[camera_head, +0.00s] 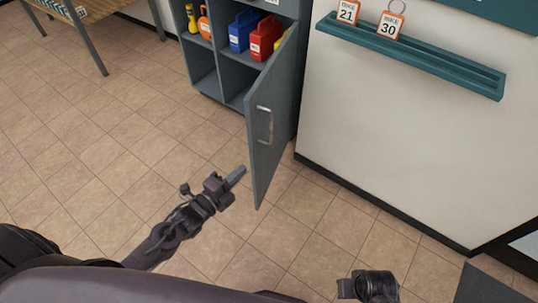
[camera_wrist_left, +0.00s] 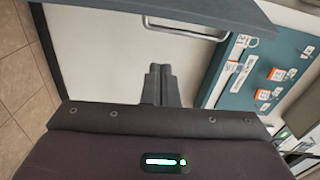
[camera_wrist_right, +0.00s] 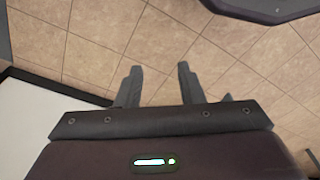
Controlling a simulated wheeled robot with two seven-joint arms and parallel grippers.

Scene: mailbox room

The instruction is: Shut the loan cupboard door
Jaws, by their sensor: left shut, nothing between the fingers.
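The loan cupboard (camera_head: 205,75) is grey-blue and stands at the top of the head view. Its door (camera_head: 280,105) stands open, jutting out into the room, with its handled face in view. A metal bar handle (camera_head: 265,124) is near its free edge. My left gripper (camera_head: 238,174) is shut and empty, just left of the door's lower free edge; I cannot tell whether it touches. In the left wrist view the shut fingers (camera_wrist_left: 160,72) point towards the handle (camera_wrist_left: 185,30), with a gap. My right gripper (camera_wrist_right: 158,75) is open and empty over the floor.
Red (camera_head: 265,38) and blue (camera_head: 241,31) boxes and orange bottles sit on the cupboard shelves. A teal wall rail (camera_head: 410,58) with number tags is at right. A table (camera_head: 90,8) stands at upper left. The tiled floor between is clear.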

